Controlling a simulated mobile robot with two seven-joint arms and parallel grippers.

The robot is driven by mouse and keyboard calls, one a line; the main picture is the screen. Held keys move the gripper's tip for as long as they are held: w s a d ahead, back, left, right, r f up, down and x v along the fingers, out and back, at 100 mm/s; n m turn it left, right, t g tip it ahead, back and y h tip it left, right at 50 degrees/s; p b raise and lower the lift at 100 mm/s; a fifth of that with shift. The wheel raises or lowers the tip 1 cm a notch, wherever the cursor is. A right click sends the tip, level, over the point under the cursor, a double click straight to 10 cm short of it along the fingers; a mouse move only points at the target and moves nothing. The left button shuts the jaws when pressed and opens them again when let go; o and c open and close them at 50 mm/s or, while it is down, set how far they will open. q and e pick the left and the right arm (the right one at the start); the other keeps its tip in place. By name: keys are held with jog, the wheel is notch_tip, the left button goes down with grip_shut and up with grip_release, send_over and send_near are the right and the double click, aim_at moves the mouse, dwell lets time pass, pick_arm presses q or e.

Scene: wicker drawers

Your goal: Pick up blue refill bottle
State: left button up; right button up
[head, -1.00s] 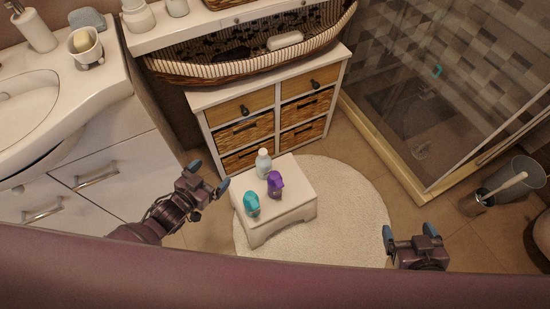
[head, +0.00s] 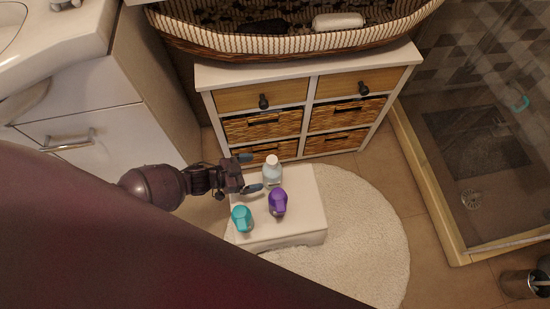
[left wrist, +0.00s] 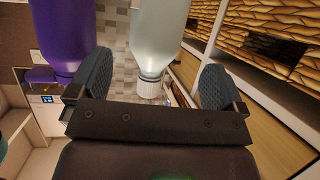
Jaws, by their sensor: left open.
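A pale, bluish bottle with a white cap (head: 272,174) stands upright on the white stool (head: 305,215). A purple bottle (head: 278,202) and a teal bottle (head: 242,218) stand nearer on the same stool. My left gripper (head: 249,173) is open just left of the pale bottle, its fingers pointing toward it. In the left wrist view, the pale bottle (left wrist: 158,40) lies ahead, in line with the gap between the open fingers (left wrist: 155,82). The purple bottle (left wrist: 65,38) shows beyond the left finger there. My right gripper is out of view.
A drawer cabinet (head: 312,92) with wicker fronts stands behind the stool and carries a wicker basket (head: 215,43). A white vanity (head: 100,130) is at left. The round rug (head: 370,235) is clear right of the stool. A shower (head: 490,140) is at right.

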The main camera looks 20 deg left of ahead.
aim_at(272, 171)
pick_arm(q)
jog(key=x, duration=0.2)
jog(key=b+x, duration=0.1)
jog(key=x, duration=0.1)
jog(key=b+x, duration=0.1)
jog(key=x, duration=0.1)
jog(key=shift+s+d+f, duration=0.15)
jog(key=shift+s+f, duration=0.15)
jog(key=shift+f, duration=0.1)
jog(key=shift+w+d, duration=0.4)
jog(key=shift+w, duration=0.1)
jog(key=shift+c, duration=0.3)
jog(key=c, duration=0.9)
jog(key=shift+c, duration=1.2)
jog(key=shift+r, duration=0.15)
